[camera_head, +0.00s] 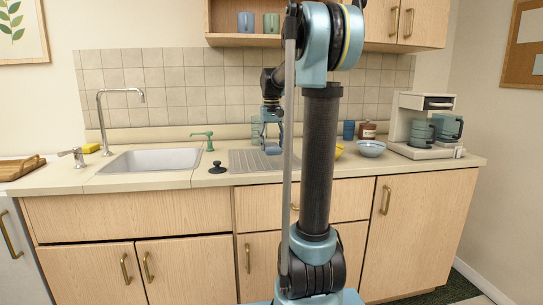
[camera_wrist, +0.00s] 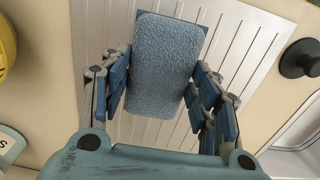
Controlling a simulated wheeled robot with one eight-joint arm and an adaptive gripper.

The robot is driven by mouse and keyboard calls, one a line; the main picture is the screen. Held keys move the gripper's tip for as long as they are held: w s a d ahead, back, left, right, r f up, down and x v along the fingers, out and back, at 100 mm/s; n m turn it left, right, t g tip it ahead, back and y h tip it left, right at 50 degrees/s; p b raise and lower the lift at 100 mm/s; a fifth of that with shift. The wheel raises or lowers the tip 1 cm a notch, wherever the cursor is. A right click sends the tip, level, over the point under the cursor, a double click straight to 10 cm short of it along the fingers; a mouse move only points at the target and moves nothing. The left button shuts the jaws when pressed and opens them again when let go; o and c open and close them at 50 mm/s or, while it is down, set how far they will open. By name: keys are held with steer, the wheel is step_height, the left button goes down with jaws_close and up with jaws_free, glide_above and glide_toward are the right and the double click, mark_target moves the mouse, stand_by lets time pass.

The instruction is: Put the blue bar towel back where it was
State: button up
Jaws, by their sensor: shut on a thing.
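In the wrist view the blue bar towel (camera_wrist: 166,60) is a folded, textured block between the fingers of my gripper (camera_wrist: 163,80). The fingers are shut on its two long sides. Behind the towel is the grooved metal drainboard (camera_wrist: 235,50); a darker blue edge shows around the towel's far end. In the head view my gripper (camera_head: 270,128) is low over the drainboard (camera_head: 247,165), right of the sink, partly hidden by my arm.
A black stopper (camera_head: 217,168) lies left of the drainboard, by the sink (camera_head: 150,160).

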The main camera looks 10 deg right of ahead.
steer(key=shift+s+f, duration=0.1)
steer(key=shift+f, duration=2)
steer(key=shift+f, duration=0.1)
steer(key=o, duration=1)
step_height(320, 180, up, 12)
steer(key=shift+r, duration=0.1)
glide_toward(272, 153)
steer(key=s+d+f, duration=0.1)
steer(key=s+f, duration=0.3)
steer(key=s+f+t, duration=0.1)
steer(key=s+f, duration=0.6)
steer(key=s, duration=0.3)
steer(key=s+f+t, duration=0.1)
steer(key=s+f, duration=1.4)
steer(key=f, duration=0.4)
